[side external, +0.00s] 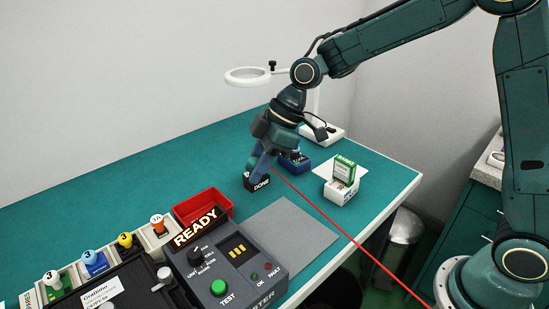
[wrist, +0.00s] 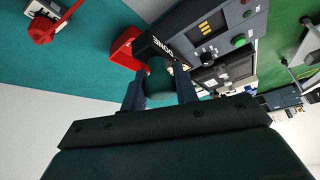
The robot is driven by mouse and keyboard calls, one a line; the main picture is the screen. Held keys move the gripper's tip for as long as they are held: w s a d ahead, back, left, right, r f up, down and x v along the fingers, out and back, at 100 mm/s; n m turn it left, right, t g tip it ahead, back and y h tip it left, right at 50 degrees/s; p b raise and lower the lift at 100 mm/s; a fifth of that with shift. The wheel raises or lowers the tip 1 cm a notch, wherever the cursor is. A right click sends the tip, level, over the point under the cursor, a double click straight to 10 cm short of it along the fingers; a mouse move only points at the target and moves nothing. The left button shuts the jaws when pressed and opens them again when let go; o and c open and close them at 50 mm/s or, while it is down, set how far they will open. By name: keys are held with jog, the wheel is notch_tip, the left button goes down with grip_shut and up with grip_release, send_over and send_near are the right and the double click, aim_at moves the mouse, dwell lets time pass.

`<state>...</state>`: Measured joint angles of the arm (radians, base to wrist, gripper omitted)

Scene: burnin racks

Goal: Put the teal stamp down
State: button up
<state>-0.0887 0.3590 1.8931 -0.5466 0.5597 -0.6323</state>
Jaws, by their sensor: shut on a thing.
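The teal stamp has a rounded dark teal handle (wrist: 159,82) and a black block marked DONE (side external: 257,183). In the wrist view the handle sits between the two fingers of my gripper (wrist: 160,92), which is shut on it. The black block (wrist: 158,50) shows beyond the fingertips. In the side view my gripper (side external: 262,168) points down over the stamp and hides its handle. The block is at or just above the teal table top (side external: 150,180); I cannot tell whether it touches.
A blue box (side external: 297,161) stands close behind my gripper. A white holder (side external: 341,191) with a green-and-white box is to the right. A red tray (side external: 203,206), a grey mat (side external: 290,235) and a READY tester (side external: 235,262) lie nearer. A magnifier lamp (side external: 247,77) rises behind.

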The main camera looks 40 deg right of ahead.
jog(key=shift+f, duration=6.4)
jog(key=shift+f, duration=0.1)
jog(key=o, duration=1)
jog(key=shift+v, duration=6.1)
jog(key=shift+s, duration=0.1)
